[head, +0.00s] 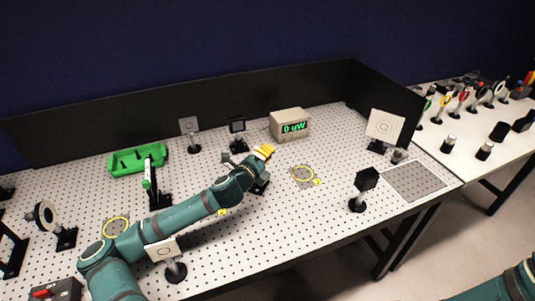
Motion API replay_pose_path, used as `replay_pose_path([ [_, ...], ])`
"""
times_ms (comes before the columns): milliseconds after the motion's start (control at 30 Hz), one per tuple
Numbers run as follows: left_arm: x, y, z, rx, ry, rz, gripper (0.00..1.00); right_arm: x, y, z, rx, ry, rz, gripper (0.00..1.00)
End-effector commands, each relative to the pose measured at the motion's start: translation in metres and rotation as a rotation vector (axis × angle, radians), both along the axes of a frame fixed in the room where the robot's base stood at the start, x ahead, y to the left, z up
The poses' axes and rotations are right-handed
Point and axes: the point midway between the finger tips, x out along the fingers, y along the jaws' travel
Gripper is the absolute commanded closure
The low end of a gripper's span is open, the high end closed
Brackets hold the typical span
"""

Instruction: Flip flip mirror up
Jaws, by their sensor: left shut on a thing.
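My left arm reaches in from the lower left across the perforated board. My left gripper (264,152), with yellow fingertips, is shut near the board's middle, above a small black mount (260,187). This mount looks like the flip mirror's base. The gripper and wrist hide most of the mirror, so I cannot tell its tilt. The thing between the fingers is too small to make out clearly, but it seems to be the flip mirror. A power meter (290,125) behind reads 0 uW. Only a part of my right arm shows at the lower right; its gripper is out of view.
A green tray (137,160) and posts with square optics (189,126) stand at the back. A black block on a post (367,180) and a white target card (384,126) stand to the right. Black panels (200,110) close the back.

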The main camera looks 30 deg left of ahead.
Motion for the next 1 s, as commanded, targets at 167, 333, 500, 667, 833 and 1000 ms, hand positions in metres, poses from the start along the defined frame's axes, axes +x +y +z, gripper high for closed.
replay_pose_path([
  [167, 0.001, 0.011, 0.003, 0.014, -0.006, 0.024, 1.00, 0.000, 0.000, 0.000, 0.000, 0.000, 0.000, 0.53],
  [333, 0.001, 0.012, 0.005, 0.017, -0.006, 0.026, 1.00, 0.000, 0.000, 0.000, 0.000, 0.000, 0.000, 0.53],
  [500, 0.001, 0.011, 0.023, 0.021, -0.007, 0.026, 1.00, 0.000, 0.000, 0.000, 0.000, 0.000, 0.000, 0.53],
  [667, 0.001, 0.007, 0.054, 0.022, -0.007, 0.021, 1.00, 0.000, 0.000, 0.001, 0.000, 0.000, 0.000, 0.53],
  [833, 0.001, 0.002, 0.082, 0.015, -0.005, 0.010, 1.00, 0.000, 0.000, 0.000, 0.000, 0.000, 0.000, 0.53],
  [1000, 0.001, -0.001, 0.097, 0.009, -0.001, 0.006, 1.00, 0.000, 0.000, 0.000, 0.000, 0.000, 0.000, 0.53],
])
